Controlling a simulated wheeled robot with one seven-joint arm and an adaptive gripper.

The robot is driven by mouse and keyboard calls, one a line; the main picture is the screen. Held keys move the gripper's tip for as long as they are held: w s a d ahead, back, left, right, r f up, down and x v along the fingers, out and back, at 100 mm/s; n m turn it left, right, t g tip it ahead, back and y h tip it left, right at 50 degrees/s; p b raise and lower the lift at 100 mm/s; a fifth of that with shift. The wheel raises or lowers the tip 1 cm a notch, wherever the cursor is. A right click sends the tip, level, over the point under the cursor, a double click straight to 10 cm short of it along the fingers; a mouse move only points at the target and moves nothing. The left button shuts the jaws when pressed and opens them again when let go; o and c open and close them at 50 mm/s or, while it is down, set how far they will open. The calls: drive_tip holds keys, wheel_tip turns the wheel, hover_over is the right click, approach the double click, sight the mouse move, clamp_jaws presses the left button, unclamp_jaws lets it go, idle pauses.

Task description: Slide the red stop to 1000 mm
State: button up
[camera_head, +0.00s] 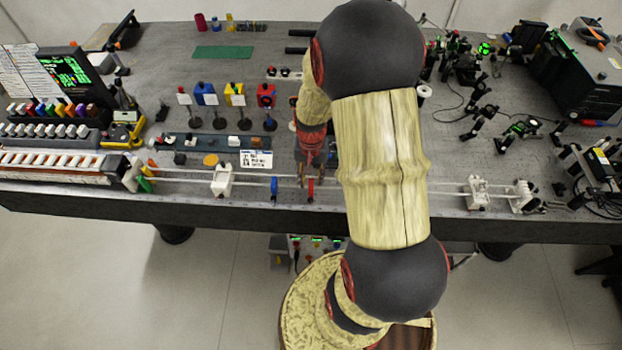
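The red stop (310,190) is a small red upright piece on the rail (250,179) along the table's front edge, just left of my arm. A blue stop (274,188) stands on the same rail a short way to its left. My gripper (308,178) points down just above and behind the red stop, its fingers very near it. Whether the fingers touch or hold the stop is too small to tell. The rail's scale marks cannot be read, and my arm hides part of the rail to the right.
A white carriage (222,180) sits on the rail further left, and white mounts (477,192) stand on it at the right. Behind the rail are a white label card (257,159) and several coloured blocks on posts. Optics crowd the table's right side.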

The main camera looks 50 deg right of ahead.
drive_tip(key=shift+f, duration=0.3)
drive_tip(key=shift+c, duration=0.4)
clamp_jaws()
idle(0.4)
